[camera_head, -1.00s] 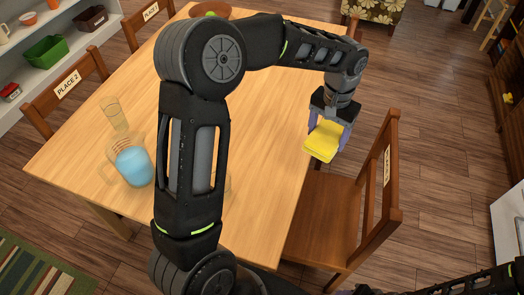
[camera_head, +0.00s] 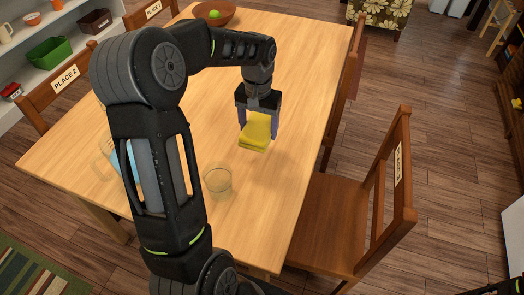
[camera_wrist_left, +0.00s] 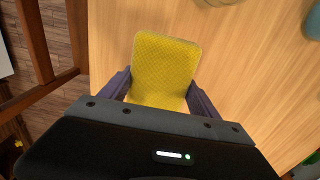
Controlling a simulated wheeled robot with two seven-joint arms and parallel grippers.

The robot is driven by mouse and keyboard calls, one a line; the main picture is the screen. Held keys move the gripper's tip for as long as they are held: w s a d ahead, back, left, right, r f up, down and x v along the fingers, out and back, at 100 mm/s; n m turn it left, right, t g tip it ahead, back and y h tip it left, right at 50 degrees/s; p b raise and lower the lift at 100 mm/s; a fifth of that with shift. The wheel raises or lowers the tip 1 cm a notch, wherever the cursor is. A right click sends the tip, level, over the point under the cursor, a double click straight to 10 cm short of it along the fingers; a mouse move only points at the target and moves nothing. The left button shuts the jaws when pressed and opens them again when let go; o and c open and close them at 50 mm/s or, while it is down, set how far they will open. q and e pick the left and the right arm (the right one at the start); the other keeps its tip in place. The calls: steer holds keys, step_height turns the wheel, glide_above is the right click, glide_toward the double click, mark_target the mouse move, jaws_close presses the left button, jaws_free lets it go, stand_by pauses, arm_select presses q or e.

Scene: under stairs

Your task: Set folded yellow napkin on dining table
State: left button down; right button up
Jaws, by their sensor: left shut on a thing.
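The folded yellow napkin (camera_head: 256,132) is held between the fingers of my left gripper (camera_head: 258,126), over the right half of the wooden dining table (camera_head: 300,75). The left gripper points down and is shut on the napkin. In the left wrist view the napkin (camera_wrist_left: 165,68) sits between the two purple fingers (camera_wrist_left: 160,92), with table surface (camera_wrist_left: 245,75) behind it. I cannot tell whether its lower edge touches the table. My right gripper is not in view.
A clear glass (camera_head: 218,181) stands just in front of the napkin. A pitcher of blue liquid (camera_head: 124,158) is partly hidden behind my left arm. A brown bowl with a green fruit (camera_head: 215,14) is at the far end. A wooden chair (camera_head: 335,215) stands at the right edge.

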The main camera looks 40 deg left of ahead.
arm_select(q)
glide_above(259, 157)
steer(key=shift+f, duration=3.1)
steer(key=shift+f+p, duration=0.4)
steer(key=shift+f, duration=1.5)
steer(key=shift+f, duration=0.1)
steer(key=shift+c, duration=0.8)
jaws_free()
step_height(259, 157, up, 12)
steer(key=shift+r+b, duration=0.15)
steer(key=shift+b, duration=0.35)
